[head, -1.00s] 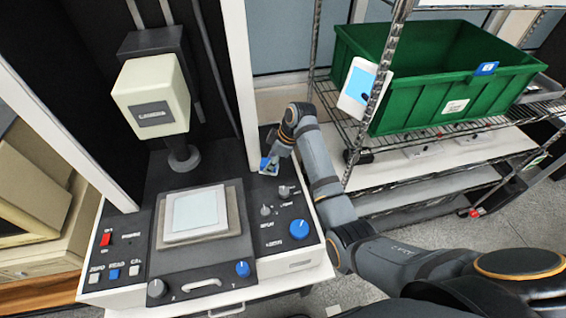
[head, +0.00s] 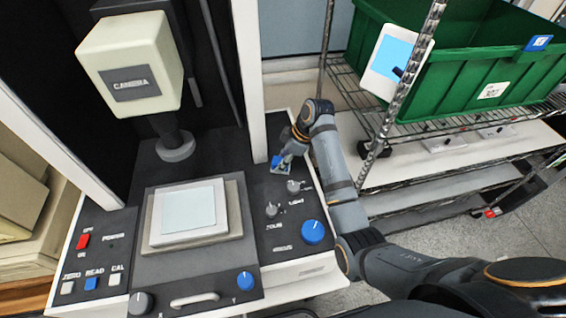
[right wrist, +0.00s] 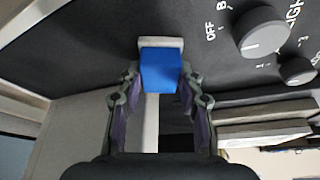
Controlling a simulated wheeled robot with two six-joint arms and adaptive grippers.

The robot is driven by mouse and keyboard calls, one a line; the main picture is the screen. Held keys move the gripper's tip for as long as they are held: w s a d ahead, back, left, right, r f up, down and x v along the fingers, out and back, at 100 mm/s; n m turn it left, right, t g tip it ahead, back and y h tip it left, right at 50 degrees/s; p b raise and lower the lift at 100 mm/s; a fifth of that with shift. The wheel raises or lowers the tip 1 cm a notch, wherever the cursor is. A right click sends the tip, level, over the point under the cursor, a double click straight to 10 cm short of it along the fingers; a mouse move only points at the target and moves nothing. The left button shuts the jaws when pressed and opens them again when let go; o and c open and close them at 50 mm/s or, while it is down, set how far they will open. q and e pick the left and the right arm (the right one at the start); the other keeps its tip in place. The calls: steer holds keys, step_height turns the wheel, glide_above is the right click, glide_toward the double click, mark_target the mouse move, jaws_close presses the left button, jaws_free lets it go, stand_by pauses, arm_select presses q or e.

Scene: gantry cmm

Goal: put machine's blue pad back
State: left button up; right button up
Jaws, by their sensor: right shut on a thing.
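The machine (head: 200,285) has a dark console with a column and a cream camera head. The blue pad (right wrist: 160,68) is a small blue block against a pale grey piece at the console surface. In the head view a bit of its blue (head: 277,160) shows at the console's back right, beyond the small knobs. My right gripper (head: 282,163) is there with its jaws shut on the blue pad; its fingers (right wrist: 161,82) lie on both sides of the block in the right wrist view. Whether the pad rests on the console is unclear. My left gripper is not in view.
The camera head (head: 132,70) hangs over a stage with a pale plate (head: 188,210). A large blue knob (head: 312,231) and small grey knobs (head: 272,209) sit in front of my right gripper. A wire shelf with a green crate (head: 460,95) stands to the right.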

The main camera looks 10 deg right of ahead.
steer(key=shift+s+d+r, duration=0.1)
steer(key=shift+s, duration=0.1)
steer(key=shift+s+d, duration=0.1)
steer(key=shift+s, duration=0.05)
steer(key=o, duration=1)
steer(key=shift+d, duration=0.1)
steer(key=shift+o, duration=1.2)
steer(key=shift+r, duration=0.1)
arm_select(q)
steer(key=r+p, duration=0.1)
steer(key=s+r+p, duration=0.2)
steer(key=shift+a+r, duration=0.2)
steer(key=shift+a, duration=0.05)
arm_select(e)
steer(key=v, duration=1.2)
